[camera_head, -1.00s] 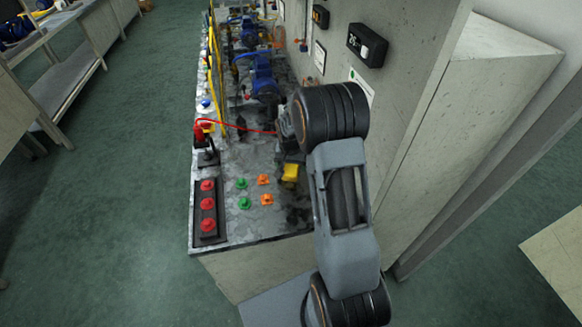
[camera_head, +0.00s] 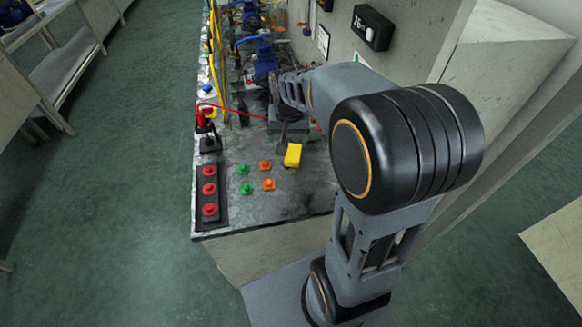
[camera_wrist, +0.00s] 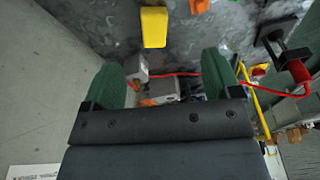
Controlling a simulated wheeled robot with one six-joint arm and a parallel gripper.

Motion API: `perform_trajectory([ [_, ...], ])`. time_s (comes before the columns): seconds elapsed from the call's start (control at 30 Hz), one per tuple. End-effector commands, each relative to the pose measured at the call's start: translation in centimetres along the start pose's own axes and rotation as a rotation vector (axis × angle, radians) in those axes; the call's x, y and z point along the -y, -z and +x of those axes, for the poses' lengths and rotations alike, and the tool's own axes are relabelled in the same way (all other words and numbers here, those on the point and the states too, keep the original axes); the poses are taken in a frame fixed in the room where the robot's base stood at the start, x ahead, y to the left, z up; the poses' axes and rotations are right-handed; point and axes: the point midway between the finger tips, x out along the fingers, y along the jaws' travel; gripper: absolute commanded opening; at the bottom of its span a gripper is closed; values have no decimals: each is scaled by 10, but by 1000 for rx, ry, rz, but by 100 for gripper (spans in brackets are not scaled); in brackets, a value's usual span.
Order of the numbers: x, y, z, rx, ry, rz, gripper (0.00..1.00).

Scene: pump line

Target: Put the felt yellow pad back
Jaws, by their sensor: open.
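The yellow pad (camera_head: 293,155) is on the grey bench, right of the orange pieces. In the wrist view it shows as a yellow block (camera_wrist: 154,26) at the top, beyond the fingertips. My gripper (camera_wrist: 164,78) is open, with its two green fingers apart. Nothing is gripped between them. A white-grey block and a red cable show in the gap, behind the fingers. The pad is apart from both fingers. In the head view my arm reaches over the right side of the bench, and its end near the pad is hard to make out.
Green knobs (camera_head: 246,188) and orange pieces (camera_head: 268,184) are left of the pad. A strip of red buttons (camera_head: 209,188) lies at the bench's left edge. A red cable (camera_head: 238,110) crosses the bench. Blue pumps (camera_head: 263,60) stand farther back. A wall with a dark display box (camera_head: 372,27) rises at right.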

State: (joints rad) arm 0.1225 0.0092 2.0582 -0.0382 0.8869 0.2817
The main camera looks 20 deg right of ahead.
Motion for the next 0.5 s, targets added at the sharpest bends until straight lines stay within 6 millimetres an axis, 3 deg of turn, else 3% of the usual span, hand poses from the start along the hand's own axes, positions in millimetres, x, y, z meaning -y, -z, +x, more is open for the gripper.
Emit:
perform_trajectory([
  [0.03,2,-17,-13,-19,12,-44,83],
  [0.2,4,-69,-38,-62,43,-182,83],
  [0.5,1,-129,-50,-117,76,-344,83],
])
